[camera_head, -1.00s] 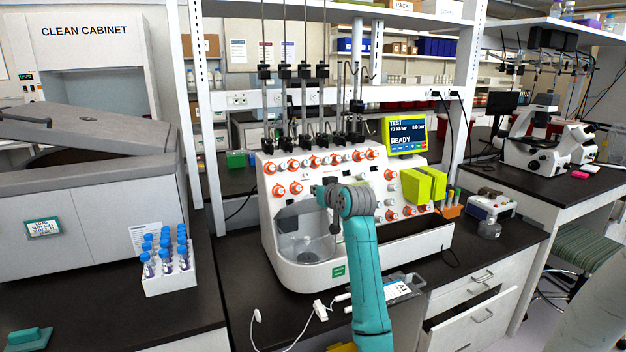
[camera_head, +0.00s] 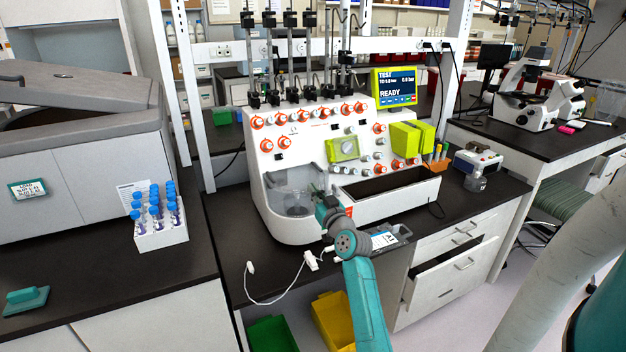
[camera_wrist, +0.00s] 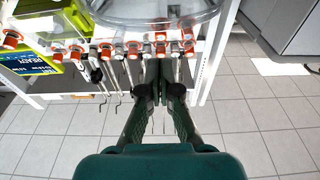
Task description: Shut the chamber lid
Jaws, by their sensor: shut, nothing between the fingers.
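The white cell processor (camera_head: 262,190) stands on the dark bench, with its chamber (camera_head: 297,204) at the lower left front. A clear round part shows inside the chamber recess, and a greyish see-through panel (camera_head: 288,180) shows above it. I cannot tell for sure which part is the lid or how far it is open. My gripper (camera_head: 322,196) is at the right side of the chamber, partly hidden by my own wrist. In the wrist view my gripper (camera_wrist: 161,78) is shut and empty, and a clear round rim (camera_wrist: 150,22) lies just beyond the fingertips.
Orange-ringed knobs and a lime-green box (camera_head: 405,138) are on the processor's front. A rack of blue-capped tubes (camera_head: 160,235) stands to the left. A white cable (camera_head: 275,301) lies at the bench edge. Green (camera_head: 270,335) and yellow (camera_head: 335,318) bins are below.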

